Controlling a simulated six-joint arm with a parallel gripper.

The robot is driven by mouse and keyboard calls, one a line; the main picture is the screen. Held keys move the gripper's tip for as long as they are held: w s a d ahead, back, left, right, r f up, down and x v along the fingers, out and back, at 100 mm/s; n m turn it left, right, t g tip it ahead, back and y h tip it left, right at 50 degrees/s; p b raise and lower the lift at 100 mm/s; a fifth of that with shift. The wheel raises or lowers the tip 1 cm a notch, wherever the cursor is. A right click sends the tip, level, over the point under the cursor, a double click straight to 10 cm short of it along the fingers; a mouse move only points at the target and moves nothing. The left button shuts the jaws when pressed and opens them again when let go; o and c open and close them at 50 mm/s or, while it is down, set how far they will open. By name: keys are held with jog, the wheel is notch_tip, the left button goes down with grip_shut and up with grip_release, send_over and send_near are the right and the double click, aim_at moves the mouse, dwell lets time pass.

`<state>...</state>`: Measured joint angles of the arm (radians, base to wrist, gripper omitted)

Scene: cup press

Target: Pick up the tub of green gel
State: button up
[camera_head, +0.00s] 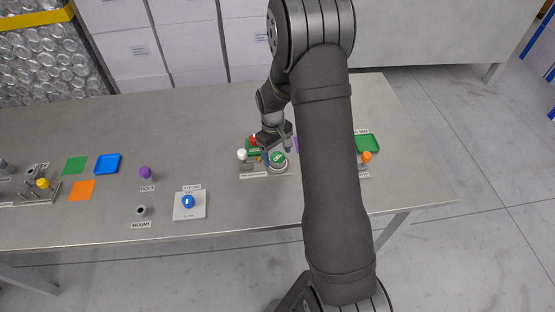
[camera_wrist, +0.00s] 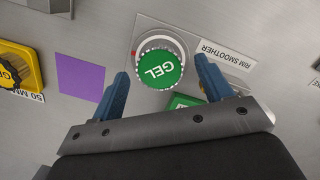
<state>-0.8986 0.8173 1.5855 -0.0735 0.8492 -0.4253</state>
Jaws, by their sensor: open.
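The tub of green gel (camera_head: 278,159) is round, with a green top lettered GEL and a pale ribbed rim. It stands upright at the rim smoother plate, right of the table's middle. In the wrist view the tub (camera_wrist: 160,68) lies ahead of and between my two blue fingers. My gripper (camera_head: 278,148) is open and empty, just above and behind the tub in the head view. In the wrist view my gripper (camera_wrist: 163,78) has a fingertip on each side of the tub, with a gap at both sides. Contact with the tub does not show.
A white knob (camera_head: 242,155) and a red knob (camera_head: 253,139) stand left of the tub. A purple square (camera_wrist: 81,78) lies on the table, near a yellow part (camera_wrist: 18,68). A green tray (camera_head: 367,143) is at the right. My arm hides part of the table.

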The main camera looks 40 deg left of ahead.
jog(key=shift+d+f, duration=0.1)
jog(key=shift+f, duration=0.4)
jog(key=c, duration=1.1)
jog(key=shift+c, duration=0.2)
